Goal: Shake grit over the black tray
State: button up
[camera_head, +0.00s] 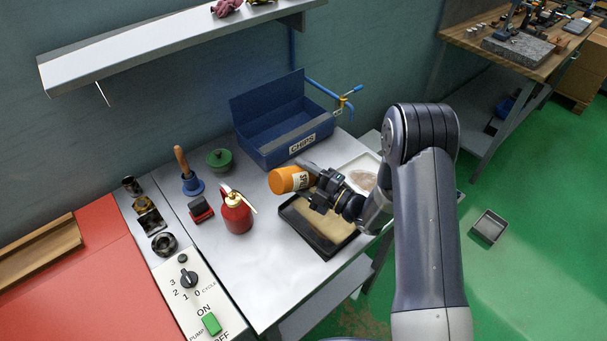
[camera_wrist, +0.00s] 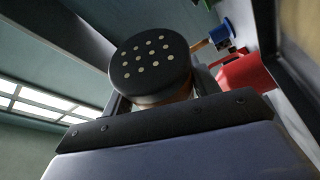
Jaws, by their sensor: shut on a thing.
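My gripper (camera_head: 314,186) is shut on an orange shaker (camera_head: 284,180) with a pale lettered label. The shaker is tilted onto its side above the black tray (camera_head: 338,251). In the wrist view its black cap (camera_wrist: 150,62), dotted with several pale holes, shows beyond the gripper. The black tray lies on the grey cart top, and its floor looks tan. My gripper and arm hide part of it. I cannot tell whether grit is falling.
A blue CHIPS bin (camera_head: 279,146) stands behind. A red oil can (camera_head: 236,213), a green lidded pot (camera_head: 220,160), a blue bell with a wooden handle (camera_head: 192,183) and a small red block (camera_head: 200,211) stand left. A white tray (camera_head: 366,164) lies right.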

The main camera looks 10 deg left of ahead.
jog(key=shift+s+a, duration=0.5)
jog(key=shift+s, duration=0.2)
jog(key=shift+s+a, duration=0.45)
jog(key=shift+s, duration=0.25)
jog(key=shift+d, duration=0.15)
jog(key=shift+s+d, duration=0.65)
jog(key=shift+d, duration=0.25)
jog(key=shift+s+d, duration=0.6)
jog(key=shift+d, duration=0.3)
jog(key=shift+s+d, duration=0.65)
jog(key=shift+d, duration=0.3)
jog(key=shift+s+d, duration=0.65)
jog(key=shift+d, duration=0.25)
jog(key=shift+s+d, duration=0.65)
jog(key=shift+d, duration=0.3)
jog(key=shift+s+d, duration=0.65)
jog(key=shift+d, duration=0.3)
jog(key=shift+s+a, duration=0.1)
